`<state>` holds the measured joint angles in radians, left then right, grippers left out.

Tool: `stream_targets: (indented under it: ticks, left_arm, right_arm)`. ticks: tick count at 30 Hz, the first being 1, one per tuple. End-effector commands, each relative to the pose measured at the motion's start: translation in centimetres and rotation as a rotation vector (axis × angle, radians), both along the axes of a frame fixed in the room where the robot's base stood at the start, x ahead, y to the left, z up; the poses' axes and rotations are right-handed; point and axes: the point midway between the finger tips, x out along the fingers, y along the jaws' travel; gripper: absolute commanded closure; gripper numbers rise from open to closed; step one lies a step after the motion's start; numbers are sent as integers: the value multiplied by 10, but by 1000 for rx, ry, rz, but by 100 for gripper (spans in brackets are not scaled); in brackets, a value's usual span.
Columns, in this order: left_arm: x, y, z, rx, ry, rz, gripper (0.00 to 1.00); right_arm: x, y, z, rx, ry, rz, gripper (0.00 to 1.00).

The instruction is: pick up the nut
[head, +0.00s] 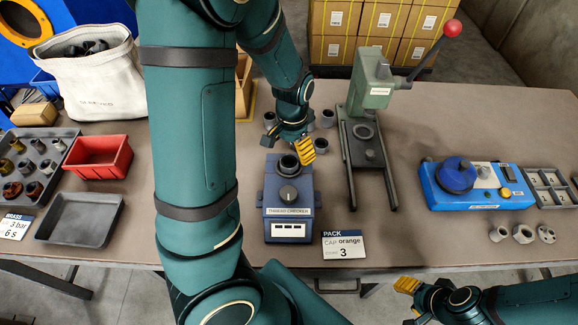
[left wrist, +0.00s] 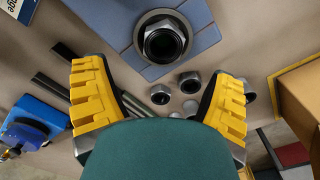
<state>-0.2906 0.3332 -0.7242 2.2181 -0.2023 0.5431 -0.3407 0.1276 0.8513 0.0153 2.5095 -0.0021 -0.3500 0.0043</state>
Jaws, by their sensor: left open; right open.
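A dark nut (head: 289,163) sits in the top of the blue-grey thread checker (head: 290,226); in the left wrist view the nut (left wrist: 163,41) shows a ring and a dark bore. Several loose nuts (head: 270,119) stand on the table behind the checker; some (left wrist: 190,82) show between my fingers in the left wrist view. Which nut the task means I cannot tell. My left gripper (head: 307,148) is open and empty, just above and behind the checker. My right gripper (head: 408,300) is open and empty at the table's front edge.
A green press (head: 370,90) with a red-knobbed lever stands right of the checker. A blue device (head: 468,185) and metal parts (head: 523,234) lie farther right. A parts tray (head: 32,165), red bin (head: 98,157) and empty grey tray (head: 80,219) are at left. My arm hides the table's left-middle.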

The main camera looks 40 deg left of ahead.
Motion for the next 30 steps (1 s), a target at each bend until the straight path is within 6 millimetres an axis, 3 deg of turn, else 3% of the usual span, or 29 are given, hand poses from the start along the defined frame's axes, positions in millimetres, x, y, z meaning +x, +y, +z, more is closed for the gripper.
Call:
stream_targets:
  ticks: [7, 15, 23, 24, 26, 30]
  left_arm:
    - [-3, 1, -15, 0, 2, 0, 15]
    - [-8, 4, -53, 0, 2, 0, 15]
    - [-7, 3, -55, 0, -1, 0, 15]
    - [-7, 3, -55, 0, -1, 0, 19]
    - [-7, 3, -55, 0, -1, 0, 40]
    - [-7, 3, -55, 0, -1, 0, 89]
  right_arm:
    - [1, 0, -7, -1, -4, 0, 53]
    - [5, -1, -26, -2, -12, -2, 53]
    - [5, -1, -25, -2, -14, -3, 53]
    - [5, -1, -25, -2, -14, -3, 53]
    - [5, -1, -25, -2, -13, -3, 53]
    - [5, -1, -25, -2, -14, -3, 53]
